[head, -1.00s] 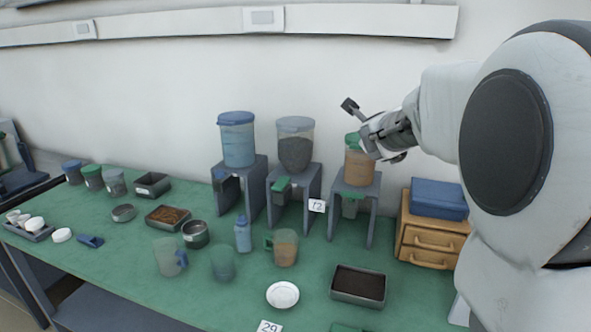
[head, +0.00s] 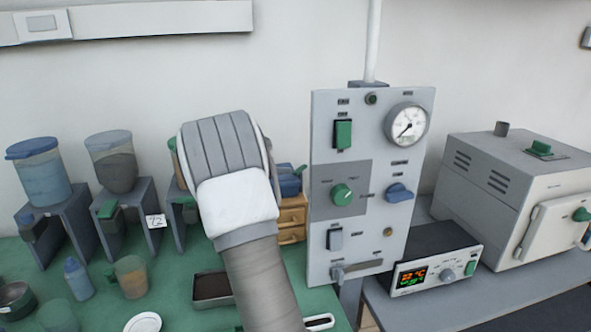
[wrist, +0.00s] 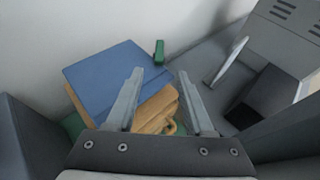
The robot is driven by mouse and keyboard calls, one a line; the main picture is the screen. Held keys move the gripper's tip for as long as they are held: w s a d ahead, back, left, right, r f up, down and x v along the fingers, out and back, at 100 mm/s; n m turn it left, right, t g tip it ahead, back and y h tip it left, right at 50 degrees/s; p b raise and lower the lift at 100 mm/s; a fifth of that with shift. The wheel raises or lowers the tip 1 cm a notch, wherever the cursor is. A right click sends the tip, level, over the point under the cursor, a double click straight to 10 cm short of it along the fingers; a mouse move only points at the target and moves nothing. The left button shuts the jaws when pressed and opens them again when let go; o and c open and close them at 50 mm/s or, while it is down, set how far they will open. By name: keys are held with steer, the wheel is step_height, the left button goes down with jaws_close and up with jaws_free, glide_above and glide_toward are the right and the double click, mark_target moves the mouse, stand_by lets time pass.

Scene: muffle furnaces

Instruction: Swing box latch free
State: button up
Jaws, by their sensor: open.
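A blue box (wrist: 105,75) lies on a wooden drawer unit (wrist: 155,108) in the wrist view. In the head view the box (head: 290,184) shows only partly behind my arm. My gripper (wrist: 159,75) is open and empty, its two fingers above the box's right side and the drawers. Its fingertips are hidden behind my wrist in the head view. A grey furnace box (head: 530,190) stands at the right, with a pale door (head: 555,232) and a green knob (head: 582,214) on it. I cannot tell which part is the latch.
A grey control panel (head: 325,215) with a gauge and knobs stands right of my arm. A controller with a lit display (head: 435,272) sits before the furnace. Several dispensers (head: 40,172), cups and a dark tray (head: 212,287) stand on the green bench at left.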

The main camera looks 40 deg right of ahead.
mark_target(299, 169)
steer(key=p+x, duration=0.1)
steer(key=x, duration=1)
steer(key=shift+w+d, duration=0.1)
steer(key=shift+d, duration=0.15)
jaws_close()
